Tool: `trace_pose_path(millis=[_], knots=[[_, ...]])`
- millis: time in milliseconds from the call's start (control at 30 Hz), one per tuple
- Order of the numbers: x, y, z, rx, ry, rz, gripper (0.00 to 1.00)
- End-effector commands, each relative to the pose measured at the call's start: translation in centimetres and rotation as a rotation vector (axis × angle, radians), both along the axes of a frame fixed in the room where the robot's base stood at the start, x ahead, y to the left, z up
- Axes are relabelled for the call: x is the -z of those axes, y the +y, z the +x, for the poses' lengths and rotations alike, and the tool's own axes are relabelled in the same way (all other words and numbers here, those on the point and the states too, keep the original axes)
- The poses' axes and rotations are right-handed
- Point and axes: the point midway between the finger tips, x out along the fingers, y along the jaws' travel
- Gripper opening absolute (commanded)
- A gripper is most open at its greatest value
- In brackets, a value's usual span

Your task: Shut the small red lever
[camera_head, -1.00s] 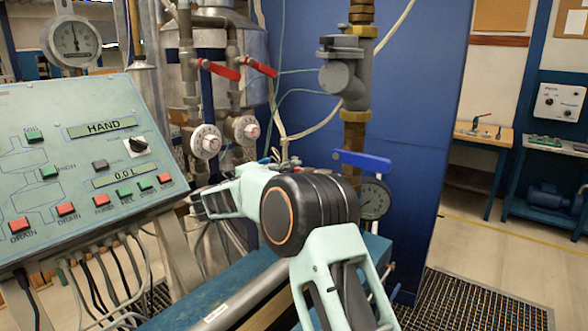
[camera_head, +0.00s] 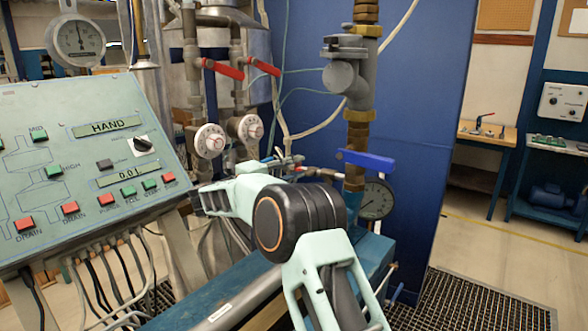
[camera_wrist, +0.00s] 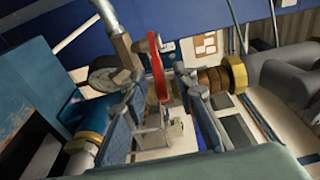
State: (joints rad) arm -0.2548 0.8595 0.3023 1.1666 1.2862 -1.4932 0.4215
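A red lever (camera_wrist: 157,68) shows in the wrist view, seen narrow and roughly upright, just beyond and between my fingers. My gripper (camera_wrist: 163,88) is open there, with one dark finger on each side of the lever. I cannot tell whether either finger touches it. In the head view, my arm reaches over the blue bench toward the pipes, and my fingertips cannot be made out. A small red part (camera_head: 298,159) shows just behind my arm; I cannot tell if it is the same lever. Two larger red levers (camera_head: 222,69) (camera_head: 263,66) sit higher on the pipes.
A control panel (camera_head: 85,170) stands at left, close to my arm. Two white dials (camera_head: 210,140) (camera_head: 250,128) sit above my wrist. A blue lever (camera_head: 367,160) and a round gauge (camera_head: 376,199) are right of my arm. The floor at right is open.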

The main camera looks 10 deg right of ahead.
Motion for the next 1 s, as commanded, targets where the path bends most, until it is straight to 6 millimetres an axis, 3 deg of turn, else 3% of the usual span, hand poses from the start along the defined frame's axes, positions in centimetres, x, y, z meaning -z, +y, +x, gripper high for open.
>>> trace_pose_path(millis=[267, 700, 1000], knots=[[0.0, 0.3, -0.1, -0.002, 0.000, 0.000, 0.26], [0.0, 5.3, -3.9, -0.002, -0.001, 0.001, 0.26], [0.0, 6.0, -4.5, 0.000, 0.000, 0.000, 0.26]])
